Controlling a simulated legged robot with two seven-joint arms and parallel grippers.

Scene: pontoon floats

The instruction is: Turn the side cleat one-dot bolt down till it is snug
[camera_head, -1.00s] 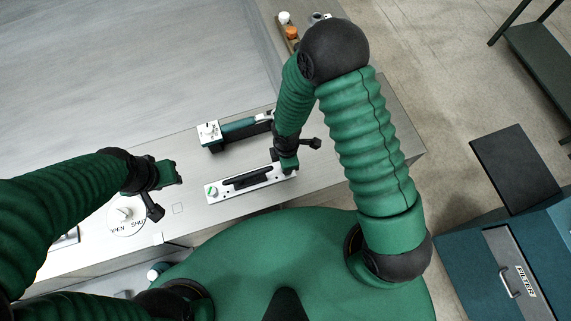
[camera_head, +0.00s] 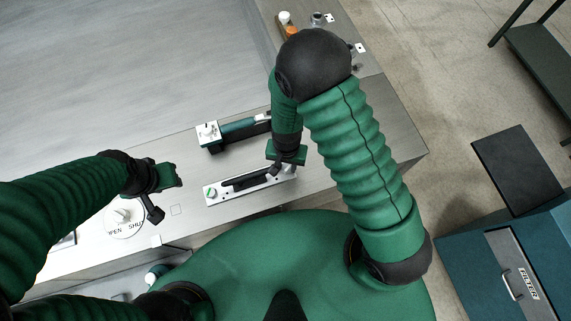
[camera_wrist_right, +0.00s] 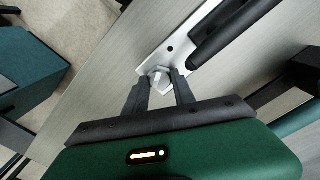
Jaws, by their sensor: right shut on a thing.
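The side cleat (camera_head: 215,197) is a pale metal plate with a black bar handle along it, lying on the grey deck in the head view. In the right wrist view a hex bolt head (camera_wrist_right: 159,77) sits at the near end of the cleat plate (camera_wrist_right: 182,32), with one black dot on the plate beside it. My right gripper (camera_wrist_right: 163,80) is shut on the bolt head, a finger on each side. In the head view my right gripper (camera_head: 286,168) is over the cleat's right end and hides the bolt. My left gripper (camera_head: 172,176) hangs over the deck, its fingers unclear.
A second fitting with a teal bar (camera_head: 238,131) lies just behind the cleat. A white OPEN/SHUT dial (camera_head: 122,218) is below my left gripper. An orange-and-white item (camera_head: 288,25) and small metal parts stand at the back. The deck's right edge is clear.

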